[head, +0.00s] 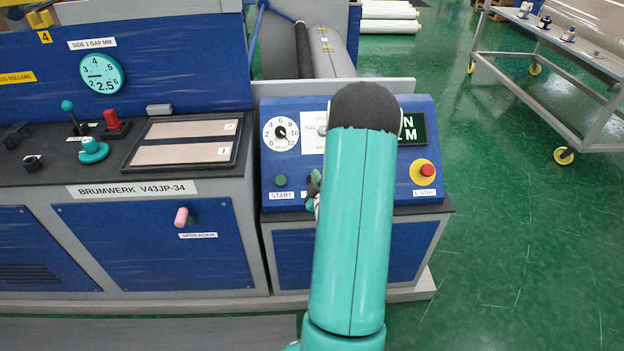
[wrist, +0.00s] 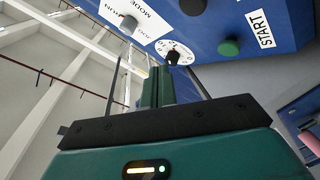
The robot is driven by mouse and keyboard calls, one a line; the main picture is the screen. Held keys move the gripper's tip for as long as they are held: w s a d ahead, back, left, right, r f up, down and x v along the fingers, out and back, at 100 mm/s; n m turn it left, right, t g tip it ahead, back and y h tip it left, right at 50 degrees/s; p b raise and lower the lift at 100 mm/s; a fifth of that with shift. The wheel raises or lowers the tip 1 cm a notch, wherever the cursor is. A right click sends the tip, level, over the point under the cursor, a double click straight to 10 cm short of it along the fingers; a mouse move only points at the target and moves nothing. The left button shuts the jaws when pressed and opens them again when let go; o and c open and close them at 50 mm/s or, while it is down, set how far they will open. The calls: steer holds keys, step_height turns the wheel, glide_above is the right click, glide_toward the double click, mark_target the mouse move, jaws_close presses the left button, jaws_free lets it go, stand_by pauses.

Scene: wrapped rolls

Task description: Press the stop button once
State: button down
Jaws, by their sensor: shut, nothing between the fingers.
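I see no button with a readable STOP label. In the head view my arm covers the panel just right of the green START button (head: 281,181). A dark round control (wrist: 193,5) is cut by the top edge of the wrist view; I cannot tell if it is the stop button. The START button also shows in the wrist view (wrist: 228,47). A red E-STOP button (head: 427,170) on a yellow base sits at the panel's right. My gripper (wrist: 160,85) is shut and empty, pointing at the panel; contact cannot be judged. In the head view it is mostly hidden.
The blue control panel (head: 285,203) carries a numbered dial (head: 280,133), also seen in the wrist view (wrist: 174,54), and a grey mode knob (wrist: 128,24). A pink-handled spreader control (head: 181,217) juts out at left. Green floor is clear at right, before a wheeled cart (head: 540,80).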

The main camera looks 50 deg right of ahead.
steer(key=w+d+f, duration=0.1)
steer(key=f, duration=0.1)
steer(key=w+d+f, duration=0.1)
steer(key=f, duration=0.1)
steer(key=w+d+f, duration=0.1)
steer(key=f, duration=0.1)
steer(key=shift+w+d+f, duration=0.1)
steer(key=shift+w+d, duration=0.15)
steer(key=shift+d, duration=0.15)
stand_by(1.8)
steer(key=shift+w+d+f, duration=0.2)
steer(key=shift+f, duration=0.1)
steer(key=shift+w+d+f, duration=0.35)
steer(key=shift+d+f, duration=0.1)
steer(key=shift+f, duration=0.2)
stand_by(1.2)
steer(key=shift+a+r, duration=0.1)
steer(key=shift+s+a+r, duration=0.3)
steer(key=shift+r, duration=0.15)
steer(key=shift+s+a+r, duration=0.25)
steer(key=shift+r, duration=0.15)
steer(key=shift+s+a+r, duration=0.35)
steer(key=shift+a+r, duration=0.05)
steer(key=shift+r, duration=0.25)
steer(key=shift+s+a+r, duration=0.35)
steer(key=shift+a+r, duration=0.05)
steer(key=shift+r, duration=0.25)
steer(key=shift+s+a+r, duration=0.35)
steer(key=shift+a+r, duration=0.05)
steer(key=shift+r, duration=0.25)
